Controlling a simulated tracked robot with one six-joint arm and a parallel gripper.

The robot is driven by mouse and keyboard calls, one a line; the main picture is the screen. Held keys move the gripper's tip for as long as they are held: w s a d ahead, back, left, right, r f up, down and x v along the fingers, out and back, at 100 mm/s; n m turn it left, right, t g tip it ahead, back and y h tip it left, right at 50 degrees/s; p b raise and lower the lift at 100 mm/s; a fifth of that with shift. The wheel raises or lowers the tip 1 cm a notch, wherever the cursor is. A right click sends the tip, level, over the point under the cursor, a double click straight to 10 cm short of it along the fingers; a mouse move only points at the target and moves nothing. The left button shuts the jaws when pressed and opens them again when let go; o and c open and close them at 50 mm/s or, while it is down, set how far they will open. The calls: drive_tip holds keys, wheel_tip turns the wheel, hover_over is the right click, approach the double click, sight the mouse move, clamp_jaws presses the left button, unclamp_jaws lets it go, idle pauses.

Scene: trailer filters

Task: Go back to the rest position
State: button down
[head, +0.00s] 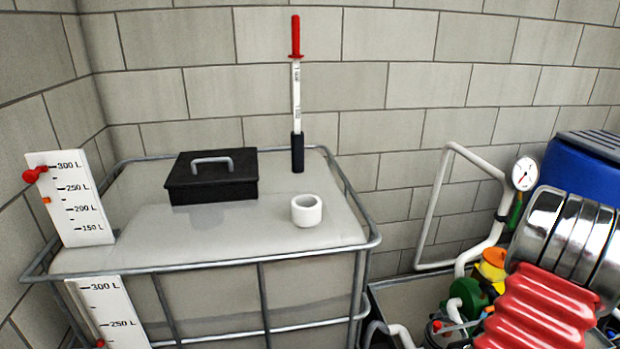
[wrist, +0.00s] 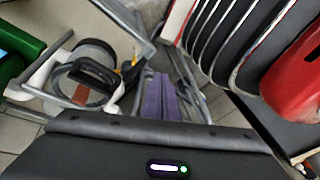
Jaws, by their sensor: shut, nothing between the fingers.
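In the head view, a part of what looks like my own arm, with silver rings and a red ribbed sleeve (head: 545,305), fills the lower right corner. In the wrist view, dark and silver ribs with a red part (wrist: 300,80) fill the upper right. A dark padded bar (wrist: 160,150) with a small white light and a green light crosses the bottom of the wrist view; I cannot tell whether it is part of me.
A caged tank (head: 140,262) carries a black box (head: 212,178), a white cup (head: 306,210) and an upright red-handled tool (head: 297,100). Right of it are white pipes (head: 436,200), a gauge (head: 524,173) and a blue case (head: 580,170). A block wall (head: 420,60) closes the back.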

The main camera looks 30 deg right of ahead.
drive_tip(key=w+a+r+m+g+h, duration=0.1)
drive_tip(key=w+a+r+m, duration=0.4)
drive_tip(key=a+r, duration=0.35)
drive_tip(key=w+a+r+m+h, duration=0.2)
drive_tip(key=w+a+r+m, duration=0.2)
drive_tip(key=w+a+r, duration=0.35)
drive_tip(key=a+r+n+t, duration=0.1)
drive_tip(key=a+r, duration=0.3)
drive_tip(key=a, duration=0.5)
drive_tip(key=a+r+n+t, duration=0.2)
drive_tip(key=a+r+n, duration=0.1)
drive_tip(key=a, duration=0.5)
drive_tip(key=a+r+n+t, duration=0.1)
drive_tip(key=a+r+n, duration=0.1)
drive_tip(key=a+r, duration=0.3)
drive_tip(key=a, duration=0.4)
drive_tip(key=shift+a+r+t, duration=0.3)
drive_tip(key=shift+r, duration=0.1)
drive_tip(key=c, duration=2.5)
unclamp_jaws()
drive_tip(key=shift+w, duration=0.1)
